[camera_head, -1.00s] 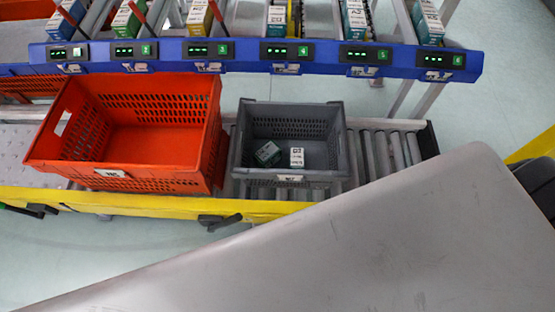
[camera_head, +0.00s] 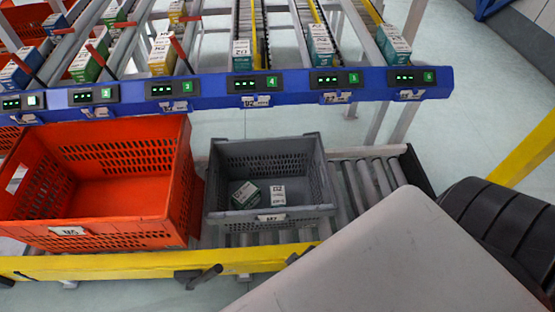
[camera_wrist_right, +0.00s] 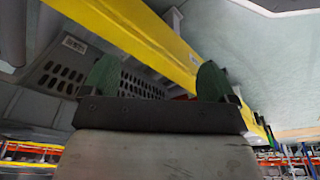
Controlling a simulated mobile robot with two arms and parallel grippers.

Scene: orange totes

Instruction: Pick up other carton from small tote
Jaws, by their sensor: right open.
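The small grey tote (camera_head: 310,207) stands on the roller conveyor in the head view. Two small cartons lie on its floor: a green and white carton (camera_head: 245,195) at left, turned at an angle, and a mostly white carton (camera_head: 278,195) to its right. They are close but apart. In the right wrist view my right gripper (camera_wrist_right: 160,80) is open and empty, its two green fingers spread, below the yellow rail, with the grey tote (camera_wrist_right: 60,72) beyond. The cartons do not show there. My left gripper is not in view.
A large orange tote (camera_head: 130,240), empty, stands left of the grey one. A yellow rail (camera_head: 130,265) runs along the conveyor front. A blue shelf edge (camera_head: 220,100) with lit displays and several carton lanes lies behind. Bare rollers (camera_head: 370,185) are free at right.

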